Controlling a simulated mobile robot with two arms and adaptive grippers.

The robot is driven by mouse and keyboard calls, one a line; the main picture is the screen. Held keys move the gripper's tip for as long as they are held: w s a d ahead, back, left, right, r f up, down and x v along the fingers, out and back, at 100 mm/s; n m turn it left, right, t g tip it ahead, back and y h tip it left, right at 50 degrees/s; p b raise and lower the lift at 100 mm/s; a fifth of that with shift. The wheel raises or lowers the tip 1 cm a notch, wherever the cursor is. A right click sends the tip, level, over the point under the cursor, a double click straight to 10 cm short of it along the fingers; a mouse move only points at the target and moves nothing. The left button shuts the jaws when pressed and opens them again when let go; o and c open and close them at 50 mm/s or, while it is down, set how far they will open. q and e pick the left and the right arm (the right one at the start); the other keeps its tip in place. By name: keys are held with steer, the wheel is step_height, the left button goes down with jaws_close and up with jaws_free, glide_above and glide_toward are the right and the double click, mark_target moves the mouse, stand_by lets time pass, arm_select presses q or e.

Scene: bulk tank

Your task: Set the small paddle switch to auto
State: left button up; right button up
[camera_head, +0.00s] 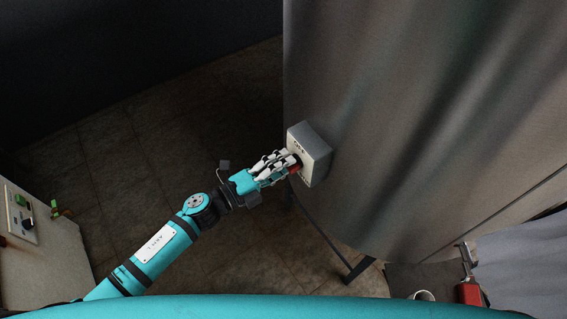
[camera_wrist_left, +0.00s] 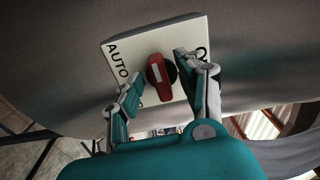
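The switch box (camera_head: 311,152) is a pale block on the side of the large grey tank (camera_head: 420,120). In the left wrist view its white face (camera_wrist_left: 133,52) carries the word AUTO on the left and part of another marking at the upper right. The red paddle (camera_wrist_left: 157,78) with a pale stripe sits on a dark round base in the middle of the face. My left gripper (camera_head: 285,165) is at the box. In the left wrist view its fingers (camera_wrist_left: 158,85) are apart, one on each side of the paddle, with gaps visible. My right gripper is out of view.
A pale panel (camera_head: 22,212) with knobs stands at the far left. A dark tank leg (camera_head: 358,270) shows below the tank. A red-handled object (camera_head: 469,292) and a round light rim (camera_head: 424,295) are at the lower right. The tiled floor at left is mostly clear.

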arm_select(q)
steer(key=v, duration=1.1)
steer(key=shift+a, duration=0.25)
steer(key=shift+s, duration=0.15)
steer(key=w+a+f+n+t+y+b, duration=0.15)
steer(key=a+f+n+y, duration=0.3)
steer(key=f, duration=0.45)
steer(key=w+a+f+n+t+y+b, duration=0.1)
steer(key=a+f+n+y+b, duration=0.2)
steer(key=f+n, duration=0.5)
steer(key=s+a+f+n+g+y, duration=0.1)
steer(key=s+a+f+n+y, duration=0.15)
steer(key=f, duration=0.55)
steer(key=s+a+f+n+g+y, duration=0.1)
steer(key=s+a+f+y, duration=0.1)
steer(key=a+f, duration=0.35)
steer(key=s+d+f+n+g+y+b, duration=0.1)
steer(key=s+f+n+g, duration=0.4)
steer(key=s+f, duration=0.7)
steer(key=s+d+f+n+g+y+b, duration=0.1)
steer(key=s+f+n+g+b, duration=0.2)
steer(key=s+f, duration=0.9)
steer(key=s+n+g, duration=0.2)
steer(key=s, duration=0.5)
steer(key=shift+d+f+y, duration=0.3)
steer(key=shift+f+y, duration=0.05)
steer(key=shift+y, duration=0.05)
